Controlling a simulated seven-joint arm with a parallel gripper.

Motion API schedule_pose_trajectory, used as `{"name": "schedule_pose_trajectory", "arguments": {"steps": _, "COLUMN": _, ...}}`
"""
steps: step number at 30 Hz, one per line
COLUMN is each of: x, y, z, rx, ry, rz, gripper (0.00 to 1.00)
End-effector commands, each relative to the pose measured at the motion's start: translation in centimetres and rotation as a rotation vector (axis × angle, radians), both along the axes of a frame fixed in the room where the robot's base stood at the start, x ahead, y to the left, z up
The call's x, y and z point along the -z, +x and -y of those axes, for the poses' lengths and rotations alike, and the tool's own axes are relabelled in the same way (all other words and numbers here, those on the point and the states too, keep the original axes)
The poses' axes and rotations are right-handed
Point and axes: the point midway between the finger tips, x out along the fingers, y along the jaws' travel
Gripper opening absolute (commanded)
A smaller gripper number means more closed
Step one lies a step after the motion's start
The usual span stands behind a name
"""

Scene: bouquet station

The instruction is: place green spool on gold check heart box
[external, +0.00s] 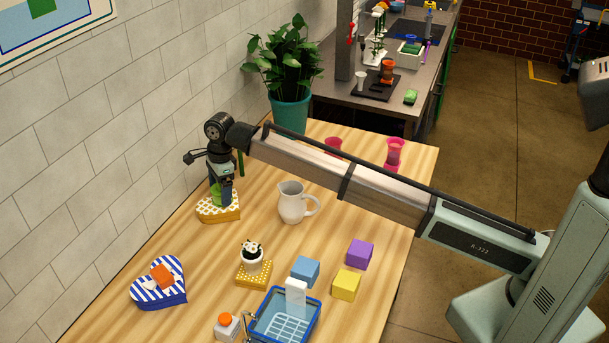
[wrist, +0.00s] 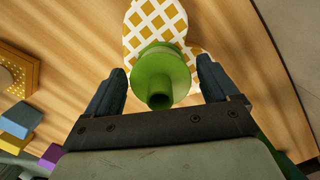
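The gold check heart box (external: 222,215) sits on the wooden table near the wall, with a white and gold checked lid that also shows in the wrist view (wrist: 150,18). The green spool (external: 215,196) is upright at the lid, seemingly resting on it; its base contact is not clear. In the wrist view the green spool (wrist: 160,72) lies between my fingers, over part of the lid. My gripper (wrist: 160,70) is pointing down around the spool, its fingers apart with a small visible gap on each side.
A white pitcher (external: 291,203) stands right of the box. A blue striped heart box (external: 172,297), a yellow dotted stand (external: 254,275), blue (external: 305,271), purple (external: 359,254) and yellow (external: 346,285) blocks and a blue basket (external: 262,332) are nearer the front. A potted plant (external: 290,110) stands behind.

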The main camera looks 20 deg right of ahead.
Motion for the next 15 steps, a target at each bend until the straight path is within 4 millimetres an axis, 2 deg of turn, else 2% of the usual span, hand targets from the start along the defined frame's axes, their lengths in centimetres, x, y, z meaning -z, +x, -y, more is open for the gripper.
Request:
{"name": "schedule_pose_trajectory", "arguments": {"steps": 3, "x": 0.0, "y": 0.0, "z": 0.0, "rx": 0.0, "ry": 0.0, "rz": 0.0, "gripper": 0.96}}
{"name": "schedule_pose_trajectory", "arguments": {"steps": 10, "x": -0.1, "y": 0.0, "z": 0.0, "rx": 0.0, "ry": 0.0, "rz": 0.0, "gripper": 0.96}}
{"name": "schedule_pose_trajectory", "arguments": {"steps": 15, "x": -1.5, "y": 0.1, "z": 0.1, "rx": 0.0, "ry": 0.002, "rz": 0.002, "gripper": 0.96}}
